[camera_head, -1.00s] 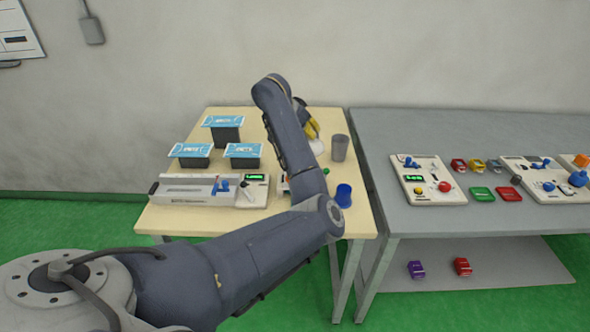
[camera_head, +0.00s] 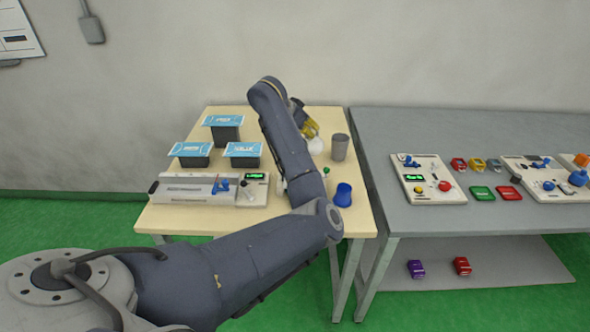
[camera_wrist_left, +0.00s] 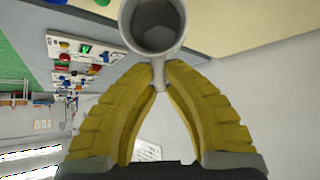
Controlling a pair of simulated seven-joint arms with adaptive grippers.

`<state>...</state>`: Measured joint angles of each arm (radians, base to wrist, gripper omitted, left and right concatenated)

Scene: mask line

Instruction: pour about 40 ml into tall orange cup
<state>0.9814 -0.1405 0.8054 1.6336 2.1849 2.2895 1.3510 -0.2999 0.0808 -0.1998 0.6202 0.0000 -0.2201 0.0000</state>
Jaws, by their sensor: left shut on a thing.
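My left gripper (camera_head: 313,135) is above the back right of the cream table, partly hidden by my forearm. In the left wrist view its yellow fingers (camera_wrist_left: 158,88) are closed on the thin handle of a pale round vessel (camera_wrist_left: 126,18). The vessel's open mouth faces the camera; its inside is grey, and I cannot tell how much it holds. In the head view it shows as a white shape (camera_head: 315,146) at the fingertips. A tall grey cup (camera_head: 340,148) stands upright just right of it. I see no tall orange cup. My right gripper is out of view.
A blue cup (camera_head: 343,195) stands near the front right of the cream table (camera_head: 300,222). A long grey device (camera_head: 190,190) and several dark tubs with blue lids (camera_head: 242,150) are at left. A grey table (camera_head: 450,215) with control boxes (camera_head: 428,180) adjoins on the right.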

